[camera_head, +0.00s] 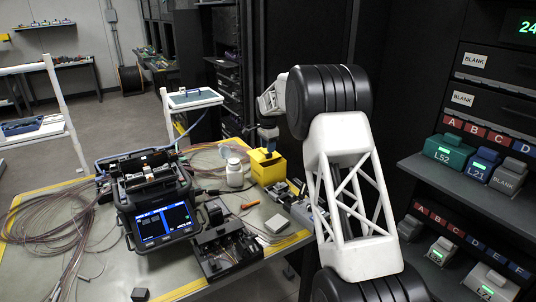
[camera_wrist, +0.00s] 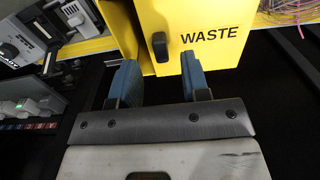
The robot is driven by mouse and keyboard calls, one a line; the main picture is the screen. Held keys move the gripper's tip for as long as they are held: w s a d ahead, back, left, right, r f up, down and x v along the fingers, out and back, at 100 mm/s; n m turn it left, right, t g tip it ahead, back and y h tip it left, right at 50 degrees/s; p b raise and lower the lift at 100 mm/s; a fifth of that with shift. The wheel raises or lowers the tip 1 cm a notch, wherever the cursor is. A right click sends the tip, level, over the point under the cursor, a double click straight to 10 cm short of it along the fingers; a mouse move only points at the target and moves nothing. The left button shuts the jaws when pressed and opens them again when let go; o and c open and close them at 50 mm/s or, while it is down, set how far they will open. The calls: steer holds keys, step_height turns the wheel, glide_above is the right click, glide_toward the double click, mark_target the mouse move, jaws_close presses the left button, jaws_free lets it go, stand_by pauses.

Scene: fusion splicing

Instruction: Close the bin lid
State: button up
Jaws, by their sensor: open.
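The yellow waste bin (camera_head: 268,170) stands on the table's right part in the head view. In the wrist view its yellow face (camera_wrist: 215,58) carries the word WASTE, and a black knob (camera_wrist: 159,46) sticks out beside it. A second yellow panel (camera_wrist: 121,28) stands at an angle left of the knob; I cannot tell for sure whether it is the lid. My gripper (camera_head: 268,134) is just above the bin in the head view. In the wrist view my gripper (camera_wrist: 160,75) is open, with its blue fingers apart and the knob between and beyond their tips. Nothing is between the fingers.
A white bottle (camera_head: 234,173) stands just left of the bin. The fusion splicer (camera_head: 153,195) with its lit screen is farther left, with a black tool tray (camera_head: 225,247) in front. Loose fibre coils lie around the splicer. A rack shelf (camera_head: 470,192) with labelled boxes is at right.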

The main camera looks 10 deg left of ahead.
mark_target(264, 152)
steer(key=shift+f, duration=1.9)
steer(key=shift+c, duration=0.4)
jaws_close()
